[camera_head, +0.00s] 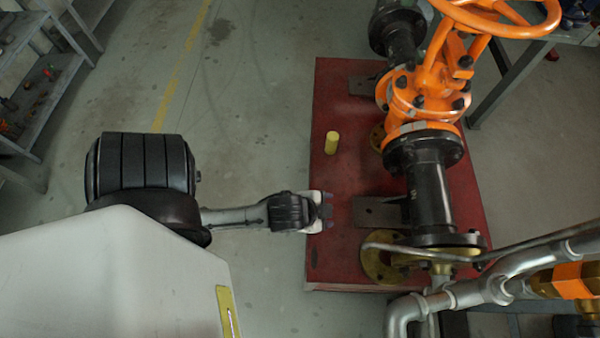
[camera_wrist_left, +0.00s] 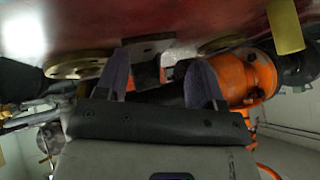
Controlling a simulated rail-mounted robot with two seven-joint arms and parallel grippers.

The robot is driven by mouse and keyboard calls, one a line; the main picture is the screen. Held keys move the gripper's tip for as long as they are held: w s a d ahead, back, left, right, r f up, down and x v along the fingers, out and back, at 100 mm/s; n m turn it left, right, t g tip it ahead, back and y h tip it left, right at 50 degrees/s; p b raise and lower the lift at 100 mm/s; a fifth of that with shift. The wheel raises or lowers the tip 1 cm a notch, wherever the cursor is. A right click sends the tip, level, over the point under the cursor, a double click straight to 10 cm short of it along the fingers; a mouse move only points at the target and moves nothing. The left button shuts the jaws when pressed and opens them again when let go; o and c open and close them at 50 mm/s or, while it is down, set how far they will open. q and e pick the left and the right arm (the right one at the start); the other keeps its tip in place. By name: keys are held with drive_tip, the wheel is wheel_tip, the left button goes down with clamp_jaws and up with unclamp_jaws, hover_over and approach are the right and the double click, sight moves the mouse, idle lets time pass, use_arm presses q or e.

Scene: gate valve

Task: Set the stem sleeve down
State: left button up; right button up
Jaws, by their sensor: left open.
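The stem sleeve, a small yellow cylinder (camera_head: 332,142), stands upright on the red base plate (camera_head: 335,95), left of the orange valve. It also shows in the left wrist view (camera_wrist_left: 285,25) at the upper right, apart from the fingers. My left gripper (camera_head: 327,210) comes in from the left at the plate's left edge, below the sleeve in the head view. Its two fingers (camera_wrist_left: 160,78) are apart with nothing visible held between them. My right gripper is not in view.
The orange gate valve (camera_head: 425,95) with its handwheel and black flanged pipe (camera_head: 432,190) fills the plate's right side. Brass flanges (camera_head: 380,262) lie at its foot. Grey pipes (camera_head: 490,290) run at lower right. The plate around the sleeve is clear.

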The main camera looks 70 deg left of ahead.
use_arm(q)
drive_tip(key=s+d+f+n+g+h, duration=0.1)
drive_tip(key=s+d+f+n+g, duration=0.1)
drive_tip(key=s, duration=0.5)
drive_tip(key=shift+s+d+f+g+h, duration=0.35)
drive_tip(key=shift+d+g, duration=0.2)
drive_tip(key=shift+g, duration=0.55)
drive_tip(key=shift+w+r, duration=0.1)
